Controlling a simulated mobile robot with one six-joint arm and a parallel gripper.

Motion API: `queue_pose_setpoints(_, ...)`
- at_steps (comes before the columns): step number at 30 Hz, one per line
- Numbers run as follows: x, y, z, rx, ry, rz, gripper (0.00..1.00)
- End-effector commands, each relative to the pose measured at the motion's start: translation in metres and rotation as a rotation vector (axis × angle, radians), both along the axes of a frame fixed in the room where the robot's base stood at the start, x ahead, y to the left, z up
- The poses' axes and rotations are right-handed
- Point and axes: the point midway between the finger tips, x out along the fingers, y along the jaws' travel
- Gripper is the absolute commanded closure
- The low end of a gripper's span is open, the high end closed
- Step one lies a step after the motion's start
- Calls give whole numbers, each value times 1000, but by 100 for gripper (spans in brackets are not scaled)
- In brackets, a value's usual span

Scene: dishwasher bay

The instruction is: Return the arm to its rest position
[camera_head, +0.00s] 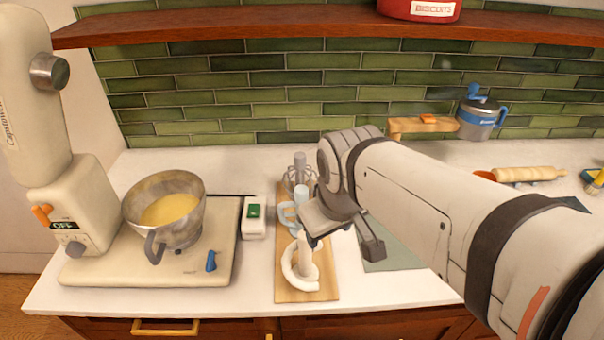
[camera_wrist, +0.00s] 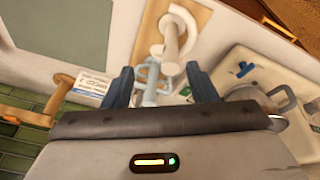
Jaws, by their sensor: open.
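My gripper (camera_head: 343,248) is at the end of my arm, which reaches in from the right over the counter. Its fingers are apart and point down, over the area between the wooden board (camera_head: 288,278) and the grey-green mat (camera_head: 392,256). In the wrist view my gripper (camera_wrist: 161,80) shows two dark blue fingers with a gap between them. A light blue attachment (camera_wrist: 153,88) shows in that gap, lower down on the board. I see no object held. My arm hides part of the mat and the counter.
A stand mixer (camera_head: 80,200) with a bowl of yellow batter (camera_head: 165,210) stands left. A whisk (camera_head: 300,172) and a white hook attachment (camera_head: 300,275) are on the board, near my gripper. A shelf (camera_head: 280,27) runs above. A rolling pin (camera_head: 525,174) lies at right.

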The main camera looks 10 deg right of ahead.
Motion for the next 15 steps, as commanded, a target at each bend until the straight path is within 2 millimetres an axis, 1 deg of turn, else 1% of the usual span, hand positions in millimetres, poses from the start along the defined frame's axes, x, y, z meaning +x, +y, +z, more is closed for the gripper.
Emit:
queue_pose_setpoints(1,-7,0,-2,33,-5,-78,48)
queue_pose_setpoints(3,-12,0,-3,68,-8,-161,48)
queue_pose_setpoints(6,-17,-2,-5,94,-8,-224,48)
queue_pose_setpoints(15,-17,-2,-6,100,-8,-239,48)
